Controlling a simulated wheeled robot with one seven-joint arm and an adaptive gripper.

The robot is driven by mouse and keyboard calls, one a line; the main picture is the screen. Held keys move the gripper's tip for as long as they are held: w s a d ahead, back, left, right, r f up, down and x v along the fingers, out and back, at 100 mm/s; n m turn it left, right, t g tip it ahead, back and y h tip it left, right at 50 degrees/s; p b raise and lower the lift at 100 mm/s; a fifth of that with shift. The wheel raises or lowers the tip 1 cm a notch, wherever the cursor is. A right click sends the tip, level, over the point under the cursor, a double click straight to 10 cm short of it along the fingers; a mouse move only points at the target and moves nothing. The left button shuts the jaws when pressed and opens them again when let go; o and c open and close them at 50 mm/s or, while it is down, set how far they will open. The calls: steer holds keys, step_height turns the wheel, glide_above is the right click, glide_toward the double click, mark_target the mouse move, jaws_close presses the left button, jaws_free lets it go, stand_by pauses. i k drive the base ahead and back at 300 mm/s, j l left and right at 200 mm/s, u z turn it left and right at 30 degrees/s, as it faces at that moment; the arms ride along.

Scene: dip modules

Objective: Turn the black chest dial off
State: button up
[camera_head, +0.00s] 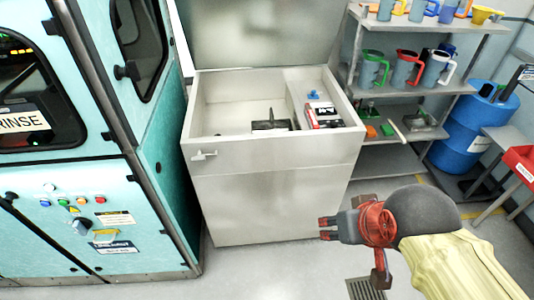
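The white chest (262,150) stands in the middle with its lid raised, its inside showing from above. A black piece (270,126) sits inside it against the front wall, with a small upright part. It may be the black chest dial, but it is too small to tell, and its setting cannot be read. My gripper (328,228), red and dark grey, is in the air to the right of the chest's front in the picture, pointing left. It appears apart from the chest and the black piece. Nothing shows in it, and whether its fingers are open or shut is unclear.
A teal machine (165,130) stands close at left, with buttons and its own black knob (82,226). Inside the chest's right side are a small box (324,115) and a blue item (314,94). Shelves (392,158) with jugs and a blue drum (470,135) stand at right.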

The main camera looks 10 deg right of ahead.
mark_target(335, 123)
steer(key=i+l, duration=0.1)
steer(key=i, duration=1.05)
steer(key=l+z, duration=0.05)
